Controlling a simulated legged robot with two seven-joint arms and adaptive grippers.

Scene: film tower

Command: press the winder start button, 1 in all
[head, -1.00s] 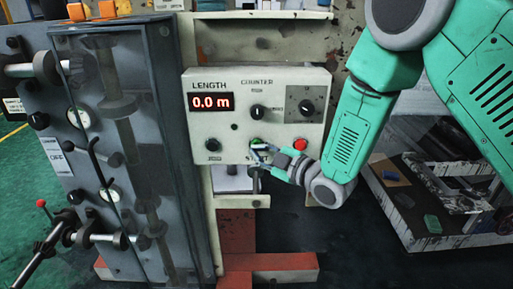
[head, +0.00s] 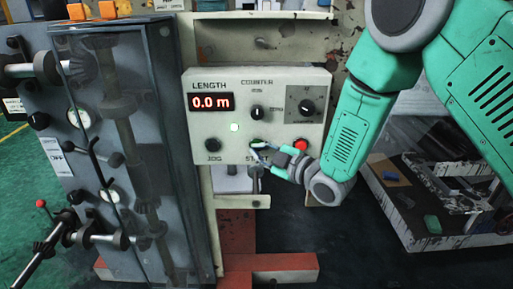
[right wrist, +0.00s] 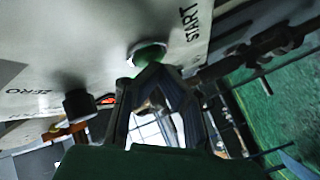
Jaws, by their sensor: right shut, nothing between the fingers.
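The green start button (head: 256,142) sits low on the grey counter panel (head: 283,79), left of the red button. In the right wrist view the green button (right wrist: 150,54) stands out beside the word START. My right gripper (head: 259,150) is shut and empty, its fingertips at the button's front. In the right wrist view my right gripper (right wrist: 157,72) seems to touch the button's edge. My left gripper is not in view.
The red button (head: 301,144) is just right of the green one, near my wrist. A glazed grey cabinet (head: 120,150) stands left. A low cart (head: 440,200) is at right.

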